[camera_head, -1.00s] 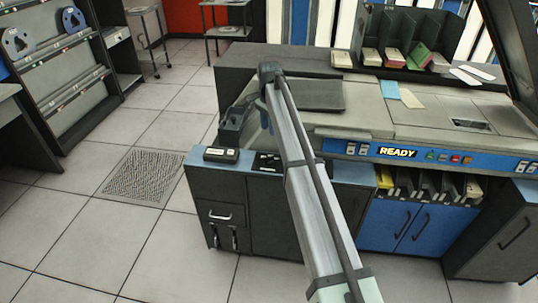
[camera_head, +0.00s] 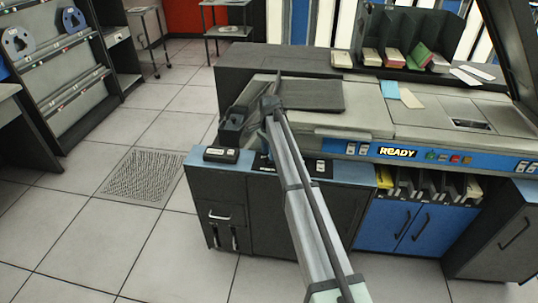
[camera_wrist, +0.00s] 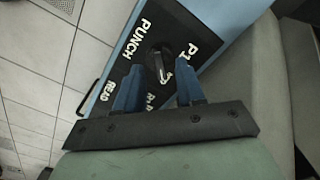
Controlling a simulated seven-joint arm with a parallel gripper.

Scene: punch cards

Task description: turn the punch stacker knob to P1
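In the wrist view, the dark punch stacker knob (camera_wrist: 157,62) sits on a black label plate with white lettering. PUNCH is at its upper left, P1 at its right, READ at lower left, and another label below is partly covered by a finger. A pale mark on the knob appears to face down and right; its exact setting is unclear. My gripper (camera_wrist: 160,70) is open, with one blue finger on each side of the knob's lower part. I cannot tell whether either touches it. In the head view, my arm hides the knob and most of the gripper.
The plate is on the machine's blue ledge (camera_head: 350,171). A small black box (camera_head: 221,155) stands at the ledge's left end. The machine's panel with the lit READY sign (camera_head: 397,152) is to the right. Open floor lies left of the cabinet.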

